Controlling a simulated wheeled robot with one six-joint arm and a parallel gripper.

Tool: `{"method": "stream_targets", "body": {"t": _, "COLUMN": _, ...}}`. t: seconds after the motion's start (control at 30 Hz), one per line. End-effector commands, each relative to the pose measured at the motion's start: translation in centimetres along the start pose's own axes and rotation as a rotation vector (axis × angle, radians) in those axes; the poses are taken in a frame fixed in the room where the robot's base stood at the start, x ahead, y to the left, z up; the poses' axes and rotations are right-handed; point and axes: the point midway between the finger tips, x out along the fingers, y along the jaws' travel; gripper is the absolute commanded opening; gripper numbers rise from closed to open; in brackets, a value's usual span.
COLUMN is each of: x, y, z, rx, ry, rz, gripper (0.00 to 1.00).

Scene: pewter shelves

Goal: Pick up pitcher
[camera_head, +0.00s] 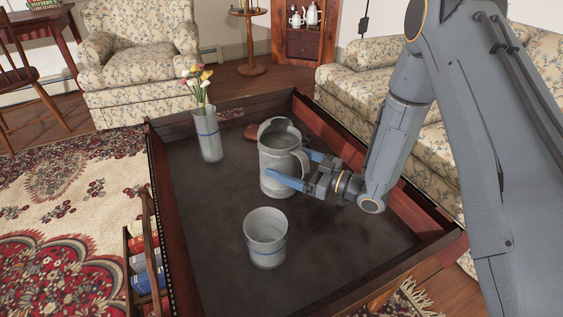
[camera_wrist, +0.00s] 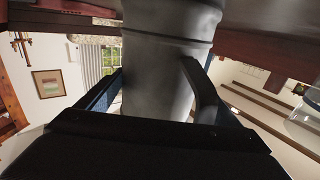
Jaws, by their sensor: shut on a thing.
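The pitcher (camera_head: 277,165) is a grey metal vessel with a handle on its right side. It is upright at the middle of the dark tray-like table (camera_head: 200,255); I cannot tell whether its base touches the surface. My gripper (camera_head: 287,169) reaches in from the right, with its blue fingers on either side of the pitcher, shut on its body near the handle. In the wrist view the pitcher (camera_wrist: 160,70) fills the middle between the two fingers (camera_wrist: 165,98), with its handle toward the right. The far finger is partly hidden behind the pitcher.
A grey bucket (camera_head: 266,240) with a blue band stands in front of the pitcher. A vase (camera_head: 208,137) with flowers stands behind left. A reddish-brown object (camera_head: 251,132) lies behind the pitcher. Raised wooden rims (camera_head: 165,225) edge the table. A floral sofa (camera_head: 360,85) and armchair (camera_head: 135,50) stand beyond.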

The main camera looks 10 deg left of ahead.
Motion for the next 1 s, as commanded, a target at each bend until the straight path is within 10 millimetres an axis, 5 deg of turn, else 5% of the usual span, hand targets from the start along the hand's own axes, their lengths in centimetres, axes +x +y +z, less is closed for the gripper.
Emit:
{"method": "stream_targets", "body": {"t": 0.27, "x": 0.0, "y": 0.1, "z": -1.8, "rx": -0.004, "ry": 0.004, "rz": 0.001, "gripper": 0.23}}
{"method": "stream_targets", "body": {"t": 0.7, "x": 0.1, "y": 0.0, "z": -8.6, "rx": -0.005, "ry": 0.005, "rz": 0.0, "gripper": 0.23}}
{"method": "stream_targets", "body": {"t": 1.0, "x": 0.1, "y": 0.1, "z": -10.2, "rx": -0.002, "ry": 0.003, "rz": 0.0, "gripper": 0.23}}
